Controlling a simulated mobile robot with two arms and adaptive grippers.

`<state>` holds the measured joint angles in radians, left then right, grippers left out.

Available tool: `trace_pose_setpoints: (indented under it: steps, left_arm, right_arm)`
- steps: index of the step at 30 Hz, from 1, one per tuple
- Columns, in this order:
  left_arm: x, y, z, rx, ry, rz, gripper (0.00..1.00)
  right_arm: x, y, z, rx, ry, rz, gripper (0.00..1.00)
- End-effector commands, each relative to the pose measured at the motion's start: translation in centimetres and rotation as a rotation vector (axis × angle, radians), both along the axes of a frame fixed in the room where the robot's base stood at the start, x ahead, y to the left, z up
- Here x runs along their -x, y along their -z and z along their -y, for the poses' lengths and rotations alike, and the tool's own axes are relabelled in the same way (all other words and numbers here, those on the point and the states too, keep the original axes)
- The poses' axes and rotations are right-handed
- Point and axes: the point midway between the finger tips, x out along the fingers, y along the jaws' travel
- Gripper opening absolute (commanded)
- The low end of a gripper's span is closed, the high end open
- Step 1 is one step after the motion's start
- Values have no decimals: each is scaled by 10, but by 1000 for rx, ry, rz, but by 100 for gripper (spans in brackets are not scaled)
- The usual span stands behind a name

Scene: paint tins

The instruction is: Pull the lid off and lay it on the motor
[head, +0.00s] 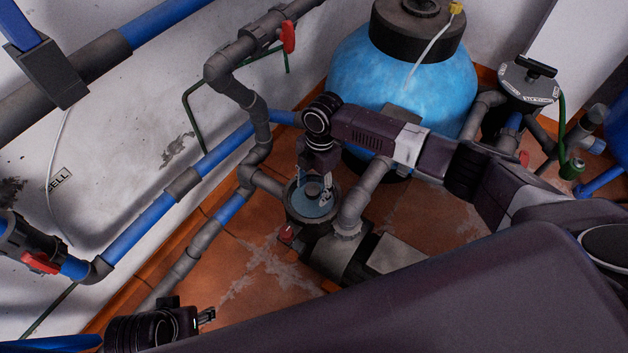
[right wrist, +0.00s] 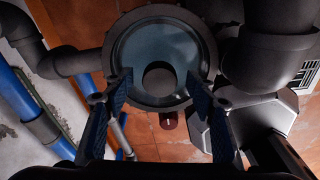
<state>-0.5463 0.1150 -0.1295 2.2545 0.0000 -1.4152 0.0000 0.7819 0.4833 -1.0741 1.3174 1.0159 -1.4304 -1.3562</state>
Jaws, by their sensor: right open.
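The lid (head: 301,207) is a round, blue-grey, see-through disc with a dark round knob (right wrist: 160,80), seated on the dark strainer pot (head: 297,218). In the right wrist view the lid (right wrist: 135,48) fills the pot's ring. My right gripper (head: 312,190) points down over the lid, open, with one finger (right wrist: 160,88) to each side of the knob; I cannot tell whether they touch it. The motor (head: 395,254), with a pale grey flat-topped box, lies right of the pot.
A grey pipe (head: 361,196) rises between the pot and the motor. A blue tank (head: 375,80) stands behind. Blue and grey pipes (head: 150,217) run along the left wall. A red-knobbed plug (head: 287,233) sits at the pot's front. Tiled floor (head: 255,275) shows in front.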

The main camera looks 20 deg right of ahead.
Motion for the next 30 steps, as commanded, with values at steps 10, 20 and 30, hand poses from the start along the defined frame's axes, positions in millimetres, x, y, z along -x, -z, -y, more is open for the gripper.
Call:
trace_pose_setpoints:
  steps: [10,20,30]
  left_arm:
    - [1,-8,0,0,-1,4,45]
    - [1,-8,-1,0,-1,5,45]
    - [1,-8,-1,0,-1,5,45]
  right_arm:
    - [1,8,-1,1,0,0,52]
    - [1,7,-1,1,0,0,22]
    - [1,7,-1,1,0,0,16]
